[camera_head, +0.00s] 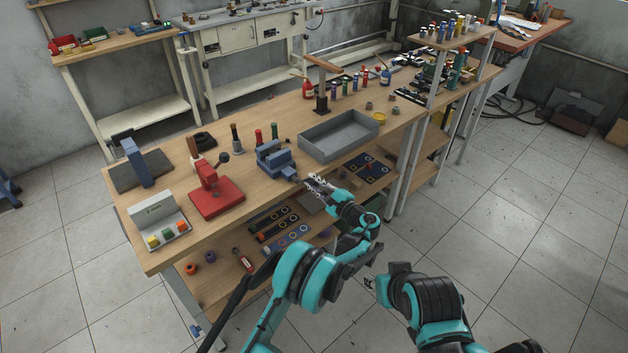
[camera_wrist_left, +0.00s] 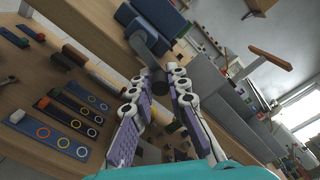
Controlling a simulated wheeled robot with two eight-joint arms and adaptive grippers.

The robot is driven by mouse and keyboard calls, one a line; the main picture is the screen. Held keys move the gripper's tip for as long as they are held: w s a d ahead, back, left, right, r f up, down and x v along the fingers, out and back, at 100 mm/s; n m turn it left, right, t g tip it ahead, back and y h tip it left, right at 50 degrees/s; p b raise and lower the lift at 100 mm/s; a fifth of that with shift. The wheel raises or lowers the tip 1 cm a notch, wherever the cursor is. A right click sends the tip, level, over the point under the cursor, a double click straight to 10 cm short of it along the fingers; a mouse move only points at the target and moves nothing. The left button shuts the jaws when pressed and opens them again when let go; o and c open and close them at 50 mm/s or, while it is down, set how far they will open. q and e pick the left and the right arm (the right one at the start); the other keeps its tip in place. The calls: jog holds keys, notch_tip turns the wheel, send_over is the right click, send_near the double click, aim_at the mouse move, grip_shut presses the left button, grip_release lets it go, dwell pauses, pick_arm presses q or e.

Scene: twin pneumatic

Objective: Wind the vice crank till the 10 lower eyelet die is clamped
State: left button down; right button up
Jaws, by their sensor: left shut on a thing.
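The blue vice (camera_head: 272,158) stands at the front edge of the wooden bench; it also shows at the top of the left wrist view (camera_wrist_left: 162,18). Its crank (camera_wrist_left: 143,42) sticks out from the front, with a dark round handle (camera_wrist_left: 160,86). My left gripper (camera_head: 314,184) is at the crank, in front of the vice. In the left wrist view its two purple-and-white fingers (camera_wrist_left: 160,78) are shut around the dark handle. I cannot make out the eyelet die between the jaws.
A grey open tray (camera_head: 312,145) stands right of the vice, close to the gripper. A red press (camera_head: 214,192) and a control box with coloured buttons (camera_head: 158,222) stand to the left. Blue and dark die boards (camera_head: 285,237) lie on the shelf below.

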aim_at(304, 185)
pick_arm(q)
jog(key=shift+s+a+f+m, duration=0.15)
jog(key=shift+a+f+m, duration=0.2)
jog(key=shift+m, duration=1.05)
jog(key=shift+s+a+f+m, duration=0.2)
jog(key=shift+f+m, duration=0.3)
jog(key=shift+m, duration=0.9)
jog(key=shift+s+a+f+m, duration=0.2)
jog(key=shift+f+m, duration=0.2)
jog(key=shift+m, duration=1)
jog(key=c, duration=1.5)
grip_release()
jog(key=shift+f, duration=0.1)
